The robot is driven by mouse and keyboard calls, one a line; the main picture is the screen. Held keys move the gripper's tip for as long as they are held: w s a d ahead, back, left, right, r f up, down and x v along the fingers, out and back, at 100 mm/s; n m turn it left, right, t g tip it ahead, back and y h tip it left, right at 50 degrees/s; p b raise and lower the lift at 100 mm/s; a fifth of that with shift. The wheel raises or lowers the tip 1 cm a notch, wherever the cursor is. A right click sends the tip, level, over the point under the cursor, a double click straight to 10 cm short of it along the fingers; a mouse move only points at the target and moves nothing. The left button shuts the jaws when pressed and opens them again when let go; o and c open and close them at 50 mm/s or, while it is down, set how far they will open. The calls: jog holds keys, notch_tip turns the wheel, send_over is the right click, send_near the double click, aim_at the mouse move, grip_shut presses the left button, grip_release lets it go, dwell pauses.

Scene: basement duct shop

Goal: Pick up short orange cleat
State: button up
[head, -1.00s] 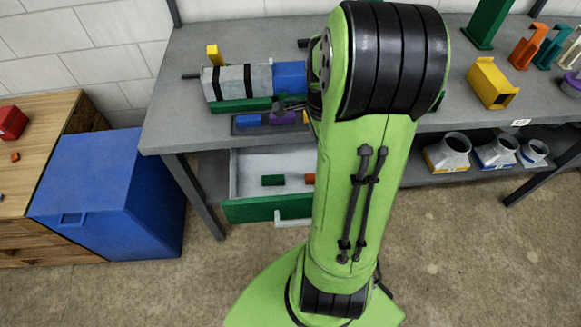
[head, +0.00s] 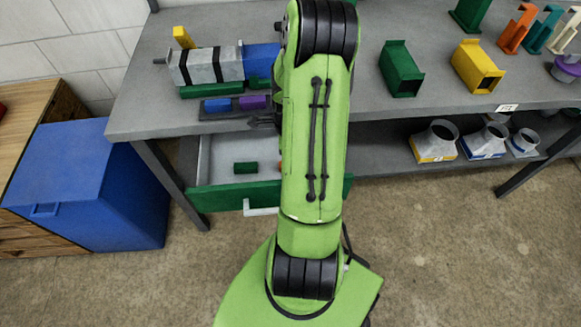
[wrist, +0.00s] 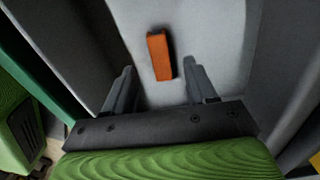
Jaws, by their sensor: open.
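The short orange cleat (wrist: 160,56) is a small orange block lying on the light grey floor of the open drawer in the wrist view. My gripper (wrist: 158,78) is open, its two dark fingers pointing into the drawer. The cleat lies ahead of and roughly between the fingertips, with nothing between the jaws touching it. In the head view, only a sliver of the cleat (head: 280,165) shows beside my arm, which hides the rest. The gripper (head: 262,122) is mostly hidden there, with dark parts showing left of the arm.
A green block (head: 246,168) lies in the same drawer, whose green front (head: 222,196) faces me. The workbench (head: 150,112) overhangs the drawer. A dark tray (head: 222,115) with blue and purple blocks sits on the bench edge above. A blue bin (head: 95,185) stands left.

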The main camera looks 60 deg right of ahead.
jog(key=f, duration=0.1)
jog(key=f+b, duration=0.1)
jog(key=f, duration=0.3)
jog(key=shift+s+d+f+b, duration=0.1)
jog(key=shift+s+d+b, duration=0.15)
jog(key=shift+b, duration=0.05)
grip_shut()
